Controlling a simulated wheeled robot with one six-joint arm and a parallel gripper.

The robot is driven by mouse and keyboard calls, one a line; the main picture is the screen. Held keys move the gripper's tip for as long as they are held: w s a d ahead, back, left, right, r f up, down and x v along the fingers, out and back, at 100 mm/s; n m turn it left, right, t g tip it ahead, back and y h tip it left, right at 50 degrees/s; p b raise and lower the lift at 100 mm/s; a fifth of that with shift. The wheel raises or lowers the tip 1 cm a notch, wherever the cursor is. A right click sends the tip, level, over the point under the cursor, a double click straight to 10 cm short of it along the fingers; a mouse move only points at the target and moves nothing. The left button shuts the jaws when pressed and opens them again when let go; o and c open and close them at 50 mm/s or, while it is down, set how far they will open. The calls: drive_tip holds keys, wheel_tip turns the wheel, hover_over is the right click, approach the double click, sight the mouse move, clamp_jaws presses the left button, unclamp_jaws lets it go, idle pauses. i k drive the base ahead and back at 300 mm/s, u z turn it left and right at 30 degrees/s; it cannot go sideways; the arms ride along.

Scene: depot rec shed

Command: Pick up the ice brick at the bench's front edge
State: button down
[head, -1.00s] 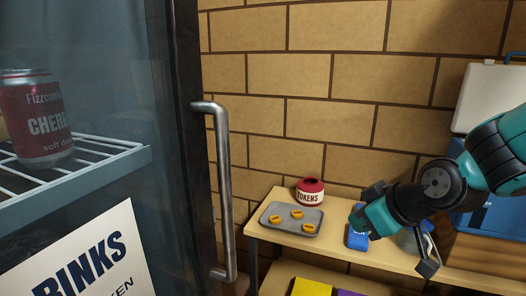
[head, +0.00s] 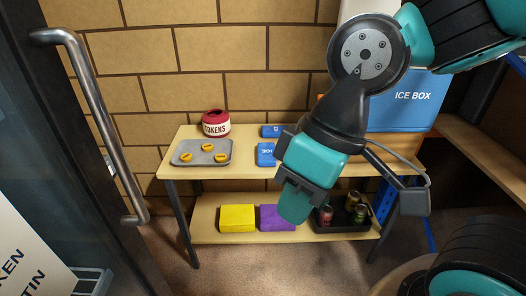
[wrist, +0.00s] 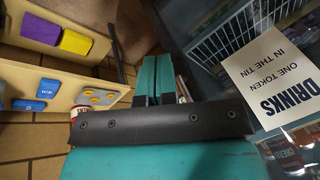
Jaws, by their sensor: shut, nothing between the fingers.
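The ice brick at the front edge is a blue block (head: 265,155) lying flat on the bench (head: 240,178). It also shows in the wrist view (wrist: 48,88). A second blue brick (head: 271,131) lies behind it, near the wall; it shows in the wrist view too (wrist: 28,105). My gripper (head: 294,206) is in front of the bench, pointing down, to the right of the front brick in the head view and apart from it in the wrist view. Its teal fingers (wrist: 154,80) are shut together with nothing between them.
A grey tray (head: 181,149) with orange rings and a red TOKENS tin (head: 216,123) stand left on the bench. A blue ice box (head: 405,95) stands right. The lower shelf holds a yellow block (head: 238,218), a purple block (head: 277,218) and a dark can tray. A fridge door handle (head: 95,120) juts out left.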

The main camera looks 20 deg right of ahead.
sight(265, 150)
drive_tip(key=u, duration=0.25)
drive_tip(key=k, duration=0.25)
drive_tip(key=z, duration=0.8)
drive_tip(key=i, duration=1.35)
drive_tip(key=u, duration=0.45)
